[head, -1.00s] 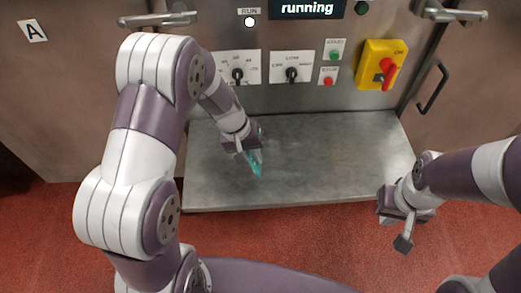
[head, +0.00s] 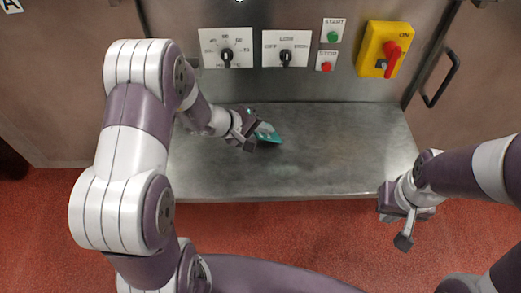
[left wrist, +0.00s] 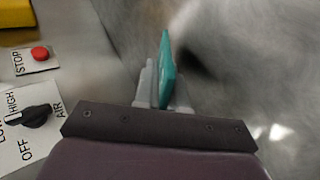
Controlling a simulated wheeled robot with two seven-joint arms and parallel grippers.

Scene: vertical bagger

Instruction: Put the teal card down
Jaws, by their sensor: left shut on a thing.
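The teal card (head: 267,133) is in the fingers of my left gripper (head: 250,130), over the left part of the grey metal shelf (head: 330,165). In the left wrist view the card (left wrist: 167,68) stands up from between the two grey fingertips (left wrist: 160,90), seen nearly edge-on. A dark shadow lies beside it on the shelf; I cannot tell whether the card touches the metal. My right gripper (head: 402,212) is empty, off the shelf's front right corner, with its fingers apart.
Behind the shelf is the machine's panel with two dark knobs (head: 226,55), (head: 286,57), a green start button (head: 333,37), a red stop button (head: 326,67) and a yellow switch box (head: 384,50). A door handle (head: 441,79) is at right. The shelf's middle and right are clear.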

